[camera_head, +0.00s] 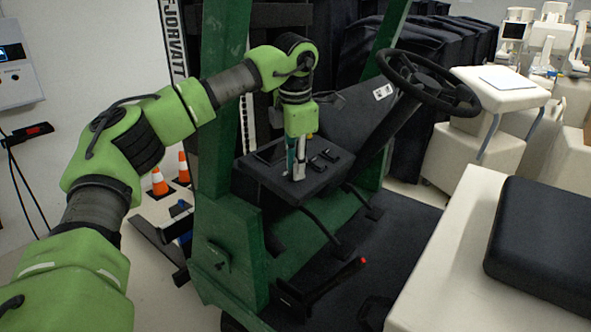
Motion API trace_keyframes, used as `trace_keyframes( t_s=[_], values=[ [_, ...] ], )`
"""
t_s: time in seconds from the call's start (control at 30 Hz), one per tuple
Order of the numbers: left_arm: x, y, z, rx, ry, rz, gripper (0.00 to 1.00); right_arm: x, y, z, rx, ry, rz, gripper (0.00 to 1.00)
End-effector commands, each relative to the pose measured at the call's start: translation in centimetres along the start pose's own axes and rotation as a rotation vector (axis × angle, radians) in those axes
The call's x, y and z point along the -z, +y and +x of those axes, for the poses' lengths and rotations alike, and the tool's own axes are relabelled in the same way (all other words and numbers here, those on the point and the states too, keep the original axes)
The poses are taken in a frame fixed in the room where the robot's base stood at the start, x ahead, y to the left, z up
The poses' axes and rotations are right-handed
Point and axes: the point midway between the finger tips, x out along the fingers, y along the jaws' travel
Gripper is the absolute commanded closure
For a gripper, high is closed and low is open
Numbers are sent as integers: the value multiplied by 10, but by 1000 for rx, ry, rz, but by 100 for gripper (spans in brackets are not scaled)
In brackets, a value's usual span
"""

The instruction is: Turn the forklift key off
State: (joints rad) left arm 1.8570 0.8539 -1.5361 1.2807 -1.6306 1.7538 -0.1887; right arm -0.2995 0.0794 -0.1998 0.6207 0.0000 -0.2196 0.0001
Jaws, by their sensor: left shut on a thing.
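The green forklift (222,232) stands in front of me. Its dark control panel (335,165) with small levers sits below and left of the black steering wheel (428,82). My left gripper (297,176) points down at the panel, its fingertips at the panel's top surface. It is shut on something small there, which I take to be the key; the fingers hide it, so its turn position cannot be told. My right gripper is not in view.
A red-tipped lever (361,262) rises from the dark forklift floor. A black seat cushion (545,240) on a pale base fills the lower right. Orange cones (160,182) stand at the left. Covered carts (435,45) and white equipment (550,40) stand behind.

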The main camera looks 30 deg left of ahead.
Motion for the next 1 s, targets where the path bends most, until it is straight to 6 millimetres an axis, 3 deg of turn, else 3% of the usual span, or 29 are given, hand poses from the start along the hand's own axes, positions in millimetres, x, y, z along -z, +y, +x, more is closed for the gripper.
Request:
trace_keyframes(
  t_s=[0.5, 1.0],
  values=[
    [-1, -2, 1, -74, -1, -393, 100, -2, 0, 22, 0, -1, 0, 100],
    [-1, -1, -1, -95, -1, -508, 100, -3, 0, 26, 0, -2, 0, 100]
  ],
)
